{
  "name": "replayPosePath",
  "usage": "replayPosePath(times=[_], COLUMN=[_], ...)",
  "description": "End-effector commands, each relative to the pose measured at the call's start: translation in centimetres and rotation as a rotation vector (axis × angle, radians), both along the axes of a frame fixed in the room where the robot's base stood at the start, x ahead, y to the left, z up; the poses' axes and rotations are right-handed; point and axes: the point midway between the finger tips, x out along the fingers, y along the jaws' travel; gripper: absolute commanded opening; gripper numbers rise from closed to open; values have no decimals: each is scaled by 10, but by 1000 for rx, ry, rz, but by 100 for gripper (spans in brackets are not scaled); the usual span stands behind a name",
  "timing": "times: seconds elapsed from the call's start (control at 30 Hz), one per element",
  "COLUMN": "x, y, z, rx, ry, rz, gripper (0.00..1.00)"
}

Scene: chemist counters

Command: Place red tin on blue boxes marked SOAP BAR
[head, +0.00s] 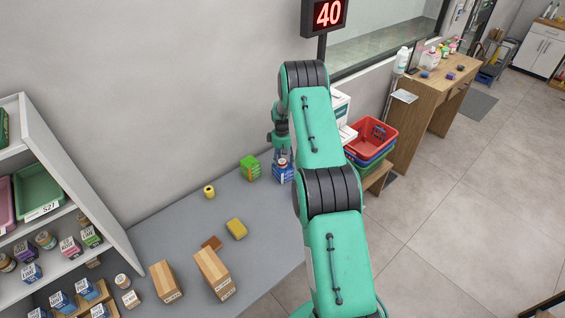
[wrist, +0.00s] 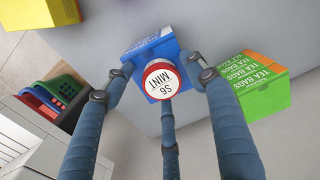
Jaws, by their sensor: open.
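The red tin (wrist: 160,79), with a white lid label reading S6 MINT, shows from above in the wrist view over the blue boxes (wrist: 151,46). In the head view the tin (head: 283,163) appears upright on top of the blue boxes (head: 284,175), at the counter's far end. The SOAP BAR lettering is not legible. My gripper (head: 282,152) is directly above the tin, pointing down. In the wrist view its fingers (wrist: 164,82) are spread around the tin, with gaps at its sides. Whether the third finger touches it, I cannot tell.
Green and orange tea bag boxes (wrist: 252,86) stand close beside the blue boxes. Stacked baskets (head: 372,137) stand beyond the counter's right end.

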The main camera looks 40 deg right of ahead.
Motion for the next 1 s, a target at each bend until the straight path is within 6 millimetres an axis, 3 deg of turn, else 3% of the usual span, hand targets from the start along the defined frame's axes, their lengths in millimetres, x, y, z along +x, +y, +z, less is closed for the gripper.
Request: replayPosePath(times=[0.27,0.47,1.0], x=[0,1,2], y=[0,0,1], z=[7,25,106], rx=[-1,-1,-1], ry=[-1,-1,-1], rz=[0,0,0], gripper=[56,56,56])
